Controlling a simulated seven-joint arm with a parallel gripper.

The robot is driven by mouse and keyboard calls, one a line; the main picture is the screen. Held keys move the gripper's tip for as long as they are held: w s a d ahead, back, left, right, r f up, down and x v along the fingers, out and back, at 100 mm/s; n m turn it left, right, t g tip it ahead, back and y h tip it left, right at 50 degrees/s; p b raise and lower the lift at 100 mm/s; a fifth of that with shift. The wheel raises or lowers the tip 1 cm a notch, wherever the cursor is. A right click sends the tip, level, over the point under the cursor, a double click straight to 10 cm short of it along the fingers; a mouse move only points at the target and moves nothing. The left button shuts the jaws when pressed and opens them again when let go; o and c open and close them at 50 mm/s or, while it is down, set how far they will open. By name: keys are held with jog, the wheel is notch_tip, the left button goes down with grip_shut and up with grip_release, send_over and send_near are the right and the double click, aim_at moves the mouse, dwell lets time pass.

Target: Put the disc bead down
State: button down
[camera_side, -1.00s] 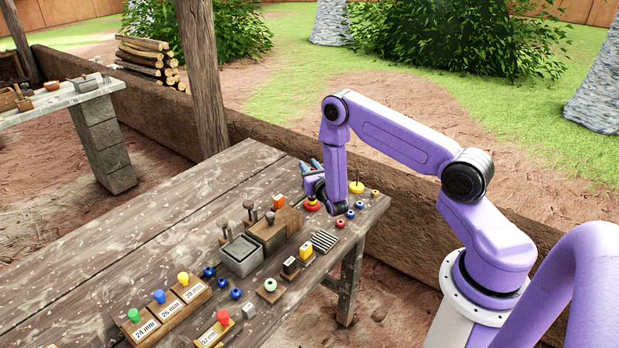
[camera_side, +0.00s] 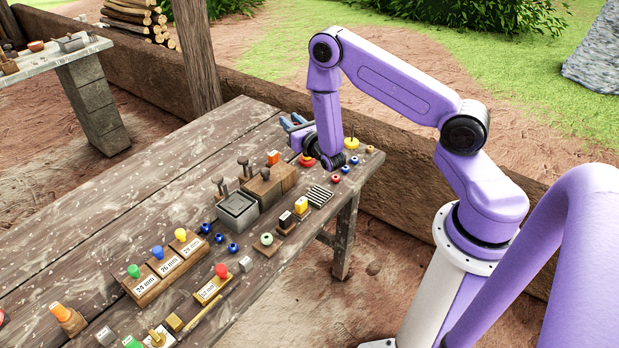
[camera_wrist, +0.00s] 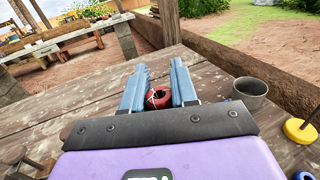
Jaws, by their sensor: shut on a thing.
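My gripper (camera_wrist: 160,72) has two blue fingers. In the wrist view they point away over the table and are shut on a red disc bead (camera_wrist: 158,99) with a dark hole. The bead sits between the fingers, near the black mount. In the side view my gripper (camera_side: 292,122) is low over the far right part of the table. The bead cannot be made out there, and I cannot tell whether it touches the wood.
A yellow base with a peg (camera_side: 351,143) and a red-and-yellow piece (camera_side: 307,160) stand near my wrist. A grey cup (camera_wrist: 250,93) is right of the fingers. Blocks, small beads and labelled knobs (camera_side: 162,262) lie along the near edge.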

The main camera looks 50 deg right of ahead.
jog(key=s+a+r+n+y, duration=0.2)
jog(key=s+a+r+y, duration=0.1)
jog(key=a, duration=0.3)
jog(key=s+a+r+n+t+y, duration=0.1)
jog(key=s+a+r+n+y, duration=0.1)
jog(key=a, duration=0.4)
jog(key=shift+s+a+r+y, duration=0.35)
jog(key=shift+s+y, duration=0.35)
jog(key=shift+s, duration=0.65)
jog(key=shift+d, duration=0.1)
jog(key=w+d+f+m+g+h, duration=0.1)
jog(key=w+d+f+m+h, duration=0.15)
jog(key=w+d, duration=0.4)
jog(key=w+d+f+m+g+h, duration=0.1)
jog(key=w+d+m+h, duration=0.2)
jog(key=d, duration=0.7)
jog(key=w+d+f+m+g+h, duration=0.1)
jog(key=w+d+f+h, duration=0.1)
jog(key=w+d+h, duration=0.5)
jog(key=s+d+f+m+g, duration=0.1)
jog(key=s+d+m+g, duration=0.15)
jog(key=d, duration=1.15)
notch_tip(320, 180, down, 6)
jog(key=shift+a+f+t, duration=0.1)
jog(key=shift+t, duration=0.15)
